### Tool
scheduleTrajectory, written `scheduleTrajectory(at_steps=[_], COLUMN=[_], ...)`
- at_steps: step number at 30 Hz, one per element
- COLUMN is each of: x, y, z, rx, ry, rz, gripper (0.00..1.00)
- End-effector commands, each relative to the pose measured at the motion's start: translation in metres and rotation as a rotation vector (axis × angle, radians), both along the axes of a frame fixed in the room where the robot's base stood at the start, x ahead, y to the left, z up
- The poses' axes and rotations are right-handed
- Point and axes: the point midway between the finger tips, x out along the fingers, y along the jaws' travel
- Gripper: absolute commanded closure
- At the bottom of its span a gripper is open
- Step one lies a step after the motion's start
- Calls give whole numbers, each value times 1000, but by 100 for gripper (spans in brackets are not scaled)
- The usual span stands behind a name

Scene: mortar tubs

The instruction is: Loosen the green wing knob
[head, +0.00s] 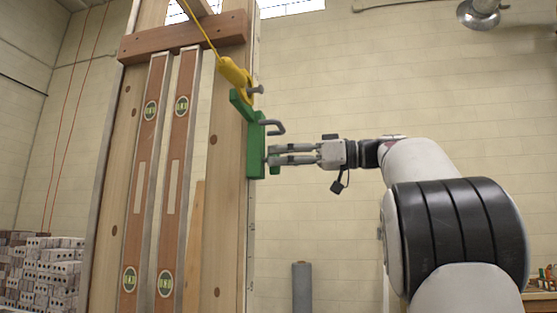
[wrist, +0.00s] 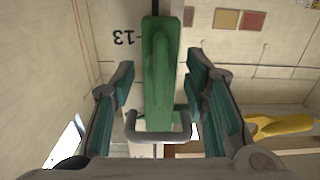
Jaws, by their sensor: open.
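The green wing knob (head: 275,168) sits low on the outer face of a green bracket (head: 254,146), which is fixed to the edge of a wooden post. My gripper (head: 271,155) reaches it from the right, with its fingertips level with the knob. In the wrist view the knob (wrist: 160,72) is a long green wing lined up with the bracket behind it. The two fingers of my gripper (wrist: 160,82) stand open on either side, with a visible gap left and right. I cannot tell how deep the knob sits between the pads.
A grey bent hook (head: 273,127) juts from the bracket just above my fingers; it crosses low in the wrist view (wrist: 158,132). A yellow line holder (head: 236,75) is above. Two wooden levels (head: 149,130) hang at left. Free room lies below my gripper.

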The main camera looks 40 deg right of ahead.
Motion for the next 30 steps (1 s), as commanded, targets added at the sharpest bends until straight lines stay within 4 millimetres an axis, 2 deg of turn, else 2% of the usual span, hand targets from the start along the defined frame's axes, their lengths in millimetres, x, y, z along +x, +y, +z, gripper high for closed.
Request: scheduleTrajectory(at_steps=[9, 15, 21, 30], x=[-50, -75, -85, -86], y=[-41, -59, -66, -67], z=[-1, 0, 0, 0], rx=[0, -1, 1, 0], ry=[0, -1, -1, 0], rz=[-6, -3, -1, -1], gripper=[59, 59, 59, 59])
